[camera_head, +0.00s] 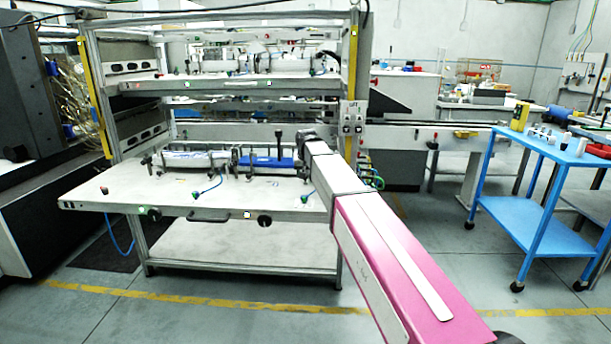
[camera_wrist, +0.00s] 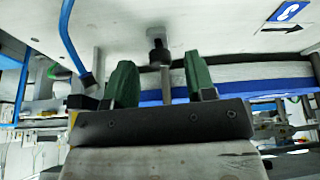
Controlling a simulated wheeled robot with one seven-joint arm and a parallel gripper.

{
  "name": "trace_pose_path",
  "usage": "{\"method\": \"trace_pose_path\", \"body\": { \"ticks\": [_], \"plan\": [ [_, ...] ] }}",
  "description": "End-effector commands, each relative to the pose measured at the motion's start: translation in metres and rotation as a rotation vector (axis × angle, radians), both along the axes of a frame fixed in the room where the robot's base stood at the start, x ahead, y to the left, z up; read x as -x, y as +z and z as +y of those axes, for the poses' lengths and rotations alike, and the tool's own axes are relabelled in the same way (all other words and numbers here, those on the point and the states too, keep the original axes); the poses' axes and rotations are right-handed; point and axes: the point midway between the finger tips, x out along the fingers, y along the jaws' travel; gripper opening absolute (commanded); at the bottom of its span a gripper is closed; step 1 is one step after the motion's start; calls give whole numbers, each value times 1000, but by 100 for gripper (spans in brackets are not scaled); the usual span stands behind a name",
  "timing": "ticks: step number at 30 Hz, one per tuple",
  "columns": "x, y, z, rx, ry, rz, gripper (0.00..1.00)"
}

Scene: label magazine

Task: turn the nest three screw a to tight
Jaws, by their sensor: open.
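My gripper (camera_wrist: 160,76) shows its two green fingers in the wrist view, spread apart with nothing held between them. A black-knobbed screw (camera_wrist: 157,50) stands in the gap between the fingers, apart from both; its grey shaft runs down behind the gripper body. I cannot read a label that names it as nest three screw a. In the head view my gripper (camera_head: 307,137) is at the right end of the lower table's row of nests, partly hidden by my arm. A tall black post (camera_head: 279,138) stands beside it, over a blue stack (camera_head: 264,162).
The white lower table (camera_head: 150,190) has free room at its front left. A blue hose (camera_head: 208,187) lies on it; a blue hose (camera_wrist: 70,38) also passes left of the fingers in the wrist view. The rack's right upright (camera_head: 357,75) stands close to my arm. A blue cart (camera_head: 545,150) is at right.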

Motion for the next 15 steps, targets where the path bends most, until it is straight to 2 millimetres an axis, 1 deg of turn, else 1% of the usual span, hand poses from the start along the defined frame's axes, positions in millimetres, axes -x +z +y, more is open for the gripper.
{"method": "trace_pose_path", "body": {
  "ticks": [4, 12, 13, 14, 15],
  "plan": [
    [-3, -8, 0, 0, 0, 1, 50],
    [-3, -8, 0, 0, 0, 1, 50],
    [-3, -8, 0, 0, 0, 1, 44],
    [-3, -8, 0, 0, 0, 1, 34],
    [-3, -8, 0, 0, 0, 1, 21]
  ]
}}
